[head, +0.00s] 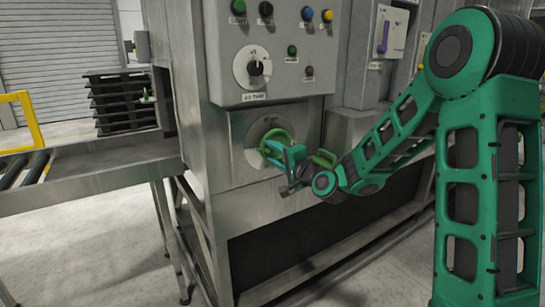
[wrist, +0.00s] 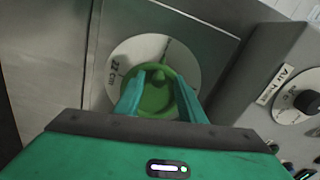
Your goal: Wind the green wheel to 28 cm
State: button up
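The green wheel (head: 276,138) sits on a round pale dial plate (head: 256,128) on the machine's front, below the control box. My gripper (head: 277,157) is at the wheel. In the wrist view its two teal fingers (wrist: 160,85) stand apart on either side of the knob, overlapping the wheel. Contact with the wheel is unclear.
The control box (head: 285,87) juts out above the wheel, with coloured buttons and a black "Air" knob (head: 255,68). A roller conveyor (head: 100,163) with a yellow rail (head: 30,120) stands left. Dark stacked trays (head: 122,103) stand behind it. Floor is clear in front.

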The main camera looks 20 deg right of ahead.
jog(key=shift+f, duration=0.1)
jog(key=shift+s, duration=0.2)
jog(key=v, duration=1)
jog(key=shift+s, duration=0.1)
